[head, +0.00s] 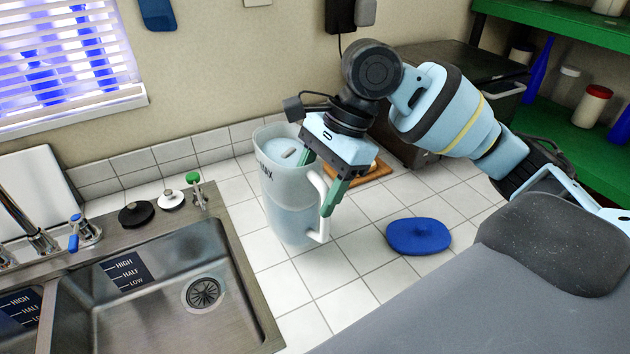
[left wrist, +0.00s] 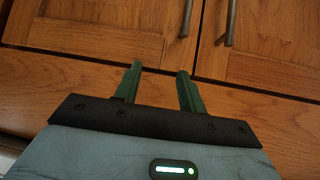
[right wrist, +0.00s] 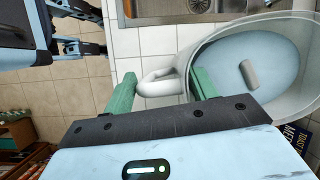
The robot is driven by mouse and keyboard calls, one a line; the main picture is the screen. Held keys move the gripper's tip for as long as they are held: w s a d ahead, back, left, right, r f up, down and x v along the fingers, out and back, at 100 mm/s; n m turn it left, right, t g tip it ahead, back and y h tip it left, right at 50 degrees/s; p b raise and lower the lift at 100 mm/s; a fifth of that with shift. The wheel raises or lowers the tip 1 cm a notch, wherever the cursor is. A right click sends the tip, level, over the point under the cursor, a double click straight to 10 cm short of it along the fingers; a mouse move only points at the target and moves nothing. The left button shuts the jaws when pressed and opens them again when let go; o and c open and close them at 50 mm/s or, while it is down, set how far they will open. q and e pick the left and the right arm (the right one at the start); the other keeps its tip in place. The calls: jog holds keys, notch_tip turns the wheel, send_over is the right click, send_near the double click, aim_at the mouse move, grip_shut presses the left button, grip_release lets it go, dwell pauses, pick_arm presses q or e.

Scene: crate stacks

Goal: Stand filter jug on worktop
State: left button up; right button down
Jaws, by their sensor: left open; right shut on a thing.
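The filter jug (head: 285,205), clear with a pale blue lid and a white handle, is upright over the white tiled worktop (head: 310,320), right of the sink. Its base looks at or very near the tiles; I cannot tell whether it touches. My right gripper (head: 318,186) is shut on the jug's handle, on the jug's right side. In the right wrist view the handle (right wrist: 160,82) lies between the fingers, with the jug's rim to the right. My left gripper (left wrist: 158,70) is open and empty in front of wooden cabinet doors (left wrist: 120,30); it is outside the head view.
A steel sink (head: 160,275) is at left, with a black plug (head: 136,214) and small taps on its back edge. A blue lid-like disc (head: 418,236) lies right of the jug. A wooden board (head: 372,174) lies behind. Tiles in front of the jug are clear.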

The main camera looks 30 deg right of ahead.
jog(key=shift+f, duration=1.75)
jog(key=shift+w+f, duration=0.1)
jog(key=shift+f, duration=0.5)
jog(key=shift+c, duration=1.9)
grip_release()
jog(key=v, duration=0.7)
jog(key=shift+r, duration=0.4)
jog(key=shift+d, duration=0.1)
